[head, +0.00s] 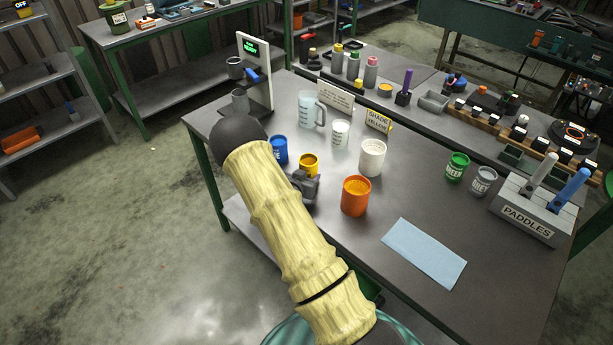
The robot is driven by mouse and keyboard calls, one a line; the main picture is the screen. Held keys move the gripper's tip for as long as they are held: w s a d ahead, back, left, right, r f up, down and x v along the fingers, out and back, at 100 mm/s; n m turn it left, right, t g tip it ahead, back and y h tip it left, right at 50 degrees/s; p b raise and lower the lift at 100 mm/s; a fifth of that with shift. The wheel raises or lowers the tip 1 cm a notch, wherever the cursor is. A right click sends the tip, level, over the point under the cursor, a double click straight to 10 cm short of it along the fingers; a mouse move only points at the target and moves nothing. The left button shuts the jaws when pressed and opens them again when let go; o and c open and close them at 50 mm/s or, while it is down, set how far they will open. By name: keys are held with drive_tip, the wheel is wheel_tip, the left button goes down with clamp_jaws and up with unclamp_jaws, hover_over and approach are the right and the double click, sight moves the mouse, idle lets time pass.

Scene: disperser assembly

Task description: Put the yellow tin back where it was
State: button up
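The yellow tin (308,161) stands upright near the left part of the worktable, with its top and upper side showing. My gripper (305,182) is low at its near side, and its dark body hides the tin's lower part. I cannot tell whether the fingers are around the tin or only beside it, nor whether they are open or shut. A blue tin (280,150) stands just left of the yellow tin. A white tub (372,157) and an orange tin (355,196) stand to its right.
A clear jug (311,110) and a small white cup (340,134) stand behind the yellow tin. A dispenser stand (262,75) is at the back left. Green (457,167) and grey (483,181) tins and a paddle box (535,210) are right. A blue cloth (424,252) lies in front.

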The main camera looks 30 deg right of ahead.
drive_tip(key=o, duration=0.4)
drive_tip(key=shift+o, duration=0.2)
drive_tip(key=shift+r, duration=0.2)
drive_tip(key=shift+s+a, duration=0.2)
drive_tip(key=shift+a, duration=0.15)
drive_tip(key=b+v, duration=0.2)
drive_tip(key=v, duration=0.9)
drive_tip(key=shift+s, duration=0.15)
drive_tip(key=shift+r, duration=0.1)
